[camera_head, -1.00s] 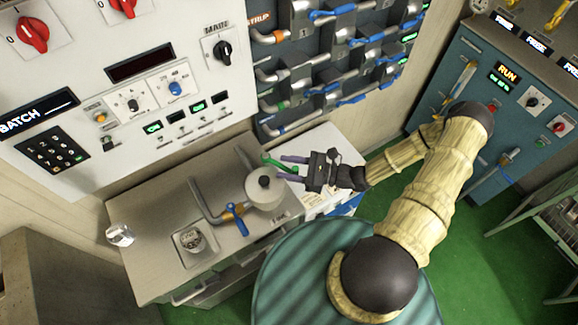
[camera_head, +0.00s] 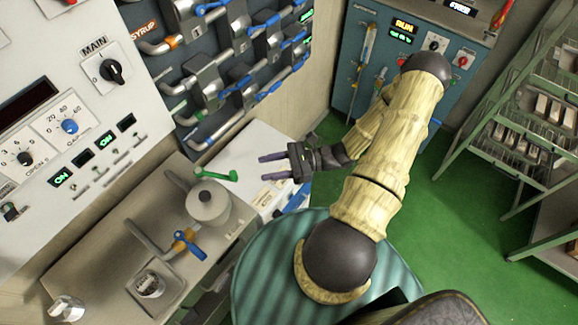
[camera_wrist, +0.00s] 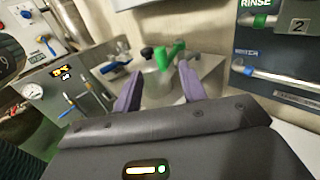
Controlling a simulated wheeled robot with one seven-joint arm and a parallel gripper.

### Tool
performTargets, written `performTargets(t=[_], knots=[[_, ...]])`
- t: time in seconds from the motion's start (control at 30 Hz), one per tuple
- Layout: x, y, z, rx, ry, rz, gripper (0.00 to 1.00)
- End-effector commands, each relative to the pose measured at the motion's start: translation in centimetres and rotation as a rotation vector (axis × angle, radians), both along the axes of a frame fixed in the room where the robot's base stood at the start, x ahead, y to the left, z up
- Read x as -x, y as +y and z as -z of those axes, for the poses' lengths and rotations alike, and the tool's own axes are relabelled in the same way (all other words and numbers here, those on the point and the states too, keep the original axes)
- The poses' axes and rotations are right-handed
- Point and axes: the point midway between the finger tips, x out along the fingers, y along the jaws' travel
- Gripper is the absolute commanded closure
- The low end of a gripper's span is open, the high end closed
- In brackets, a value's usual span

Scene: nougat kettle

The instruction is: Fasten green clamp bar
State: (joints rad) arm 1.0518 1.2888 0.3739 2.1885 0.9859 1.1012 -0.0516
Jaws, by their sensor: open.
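The green clamp bar (camera_head: 218,175) is a short green bar beside and above the grey lidded kettle (camera_head: 208,204) on the steel counter. Its right end points toward my gripper (camera_head: 261,168). My gripper is open and empty, with its two purple fingers to the right of the bar and a visible gap between them. I cannot tell whether the bar is latched.
A blue-handled valve (camera_head: 189,245) stands on the counter in front of the kettle. Pipes with blue levers (camera_head: 213,7) fill the wall panel behind. A white-topped cabinet (camera_head: 247,152) lies under my gripper. A blue control cabinet (camera_head: 385,75) and green rack (camera_head: 490,130) stand right.

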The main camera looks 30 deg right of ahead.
Motion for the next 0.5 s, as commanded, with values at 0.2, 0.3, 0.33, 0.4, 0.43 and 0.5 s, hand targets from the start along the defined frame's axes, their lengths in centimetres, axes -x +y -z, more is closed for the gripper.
performTargets(t=[0.2,0.3,0.33,0.4,0.43,0.5], knots=[[1.0,-3.8,0.3,0.002,-0.004,0.002,0.59],[1.3,-4.7,0.1,0.001,-0.002,0.001,0.59],[1.4,-4.8,0.1,0.0,-0.001,0.0,0.59],[1.4,-5.0,0.0,0.0,-0.001,-0.001,0.59],[1.4,-5.0,0.0,0.0,-0.001,-0.001,0.59],[1.5,-5.0,0.0,0.0,-0.001,-0.001,0.59]])
